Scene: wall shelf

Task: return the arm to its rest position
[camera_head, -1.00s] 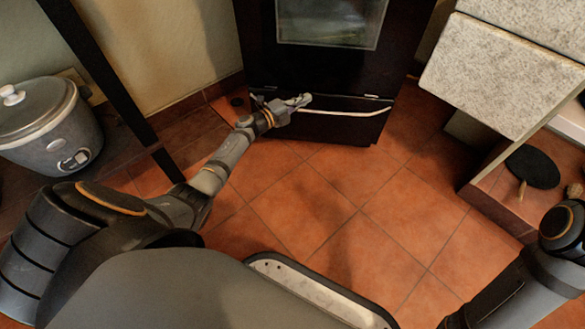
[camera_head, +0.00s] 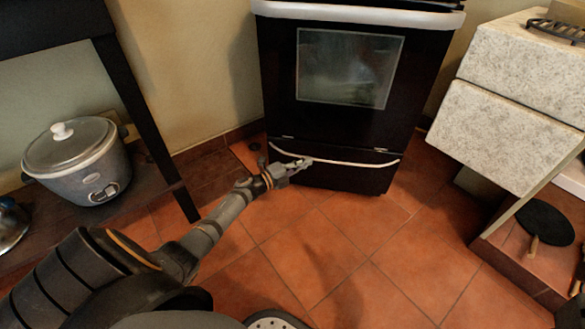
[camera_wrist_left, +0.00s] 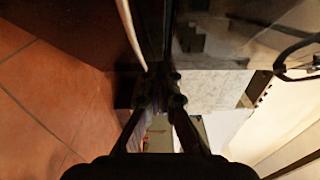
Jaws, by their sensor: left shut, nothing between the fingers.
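My left arm (camera_head: 205,235) reaches from the lower left over the floor toward the black oven. My left gripper (camera_head: 303,163) is shut and empty, close in front of the pale handle of the oven's lower drawer; I cannot tell if it touches the handle. In the left wrist view the dark fingers (camera_wrist_left: 160,88) show at the middle, close to the drawer's pale handle (camera_wrist_left: 130,35). My right arm and gripper are not in the head view.
The oven (camera_head: 350,65) stands at the back with its door and drawer shut. A grey rice cooker (camera_head: 80,165) sits on a dark shelf at the left. Stone-topped cabinets (camera_head: 505,130) and a black pan (camera_head: 545,222) are at the right. The tiled floor (camera_head: 340,250) between is clear.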

